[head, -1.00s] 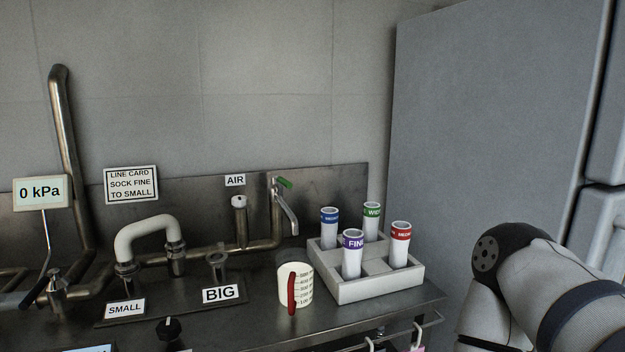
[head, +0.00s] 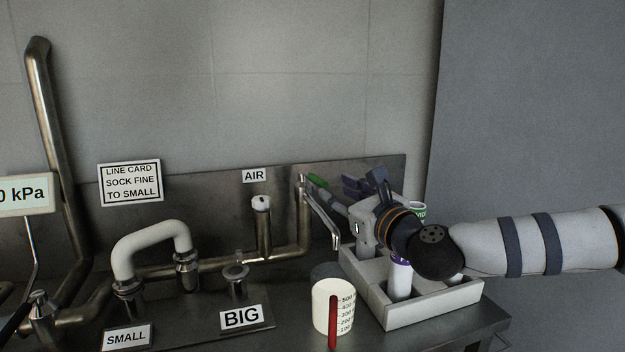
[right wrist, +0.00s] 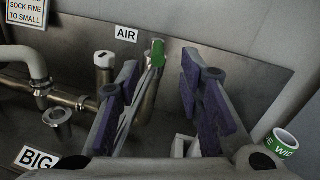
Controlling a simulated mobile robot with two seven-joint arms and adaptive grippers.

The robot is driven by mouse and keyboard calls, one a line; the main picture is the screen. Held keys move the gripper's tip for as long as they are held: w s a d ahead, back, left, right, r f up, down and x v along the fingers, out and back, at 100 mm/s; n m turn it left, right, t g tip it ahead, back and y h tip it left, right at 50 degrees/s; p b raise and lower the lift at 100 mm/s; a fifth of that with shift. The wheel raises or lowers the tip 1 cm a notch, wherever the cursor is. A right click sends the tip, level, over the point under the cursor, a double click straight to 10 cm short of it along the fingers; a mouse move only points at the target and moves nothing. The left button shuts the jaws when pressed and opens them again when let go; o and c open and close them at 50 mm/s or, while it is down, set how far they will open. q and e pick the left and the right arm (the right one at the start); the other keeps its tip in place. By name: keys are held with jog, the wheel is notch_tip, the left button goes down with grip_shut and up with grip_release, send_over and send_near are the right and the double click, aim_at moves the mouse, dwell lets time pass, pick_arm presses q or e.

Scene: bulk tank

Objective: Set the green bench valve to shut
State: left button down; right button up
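The green bench valve shows as a short green handle (head: 317,181) at the top of the bent metal pipe, right of the AIR label. In the right wrist view the green handle (right wrist: 158,53) stands beyond the gap between my fingers, nearer the left one. My right gripper (head: 347,190) is open and empty, just right of the handle in the head view. Its purple-padded fingers (right wrist: 160,68) are spread wide in the wrist view. I see no contact with the handle. A flat metal piece slopes down beside the pipe. My left gripper is not in view.
A pale tray (head: 400,318) with labelled tubes stands under my right arm, which hides part of it. A measuring cup (head: 330,303) with a red strip stands in front. A white-capped pipe (head: 262,222) is left of the valve. The metal backsplash (head: 388,178) is close behind.

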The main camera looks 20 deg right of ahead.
aim_at(317, 177)
jog(key=w, duration=0.2)
jog(key=w+a, duration=0.1)
jog(key=w, duration=0.4)
jog(key=shift+w+a+f, duration=0.35)
jog(key=shift+w+f, duration=0.05)
jog(key=shift+w+a+r+b, duration=0.15)
jog(key=shift+w+b, duration=0.15)
jog(key=shift+w, duration=0.25)
grip_shut()
